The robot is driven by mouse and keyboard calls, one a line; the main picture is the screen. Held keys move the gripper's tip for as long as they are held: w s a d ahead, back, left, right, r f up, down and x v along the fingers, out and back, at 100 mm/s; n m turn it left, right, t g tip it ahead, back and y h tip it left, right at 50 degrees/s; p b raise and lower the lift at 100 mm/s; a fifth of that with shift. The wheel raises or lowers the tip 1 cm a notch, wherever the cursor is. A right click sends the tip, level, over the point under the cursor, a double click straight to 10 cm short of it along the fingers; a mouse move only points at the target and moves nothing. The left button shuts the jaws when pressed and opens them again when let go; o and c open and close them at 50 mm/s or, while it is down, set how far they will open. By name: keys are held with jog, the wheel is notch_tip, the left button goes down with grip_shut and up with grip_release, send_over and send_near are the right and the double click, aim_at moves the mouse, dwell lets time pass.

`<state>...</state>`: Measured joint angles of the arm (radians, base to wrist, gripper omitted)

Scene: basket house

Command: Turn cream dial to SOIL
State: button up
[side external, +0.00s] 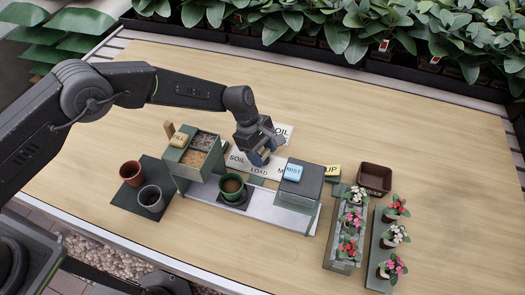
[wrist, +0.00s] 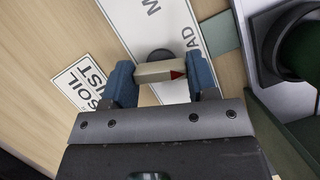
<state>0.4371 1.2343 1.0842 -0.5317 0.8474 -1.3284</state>
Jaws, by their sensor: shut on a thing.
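The cream dial (wrist: 153,72) is a bar with a red pointer at its right end in the wrist view. My gripper (wrist: 163,80) is shut on it, with one blue finger at each end of the bar. In the wrist view the plate (wrist: 185,25) lies under the dial, and the red pointer points right, just below the letters AD. SOIL is not visible on that plate there.
Flower planters (side external: 345,230) stand at right.

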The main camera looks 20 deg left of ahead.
aim_at(263, 152)
jog(key=m+g+y, duration=0.1)
jog(key=m, duration=0.3)
jog(key=shift+w+m, duration=0.1)
jog(key=shift+m, duration=0.2)
jog(key=shift+m+g+y, duration=0.6)
jog(key=shift+m+g, duration=0.1)
jog(key=shift+m, duration=1.1)
jog(key=o, duration=0.9)
jog(key=shift+o, duration=0.2)
jog(key=v, duration=0.5)
notch_tip(263, 152, up, 7)
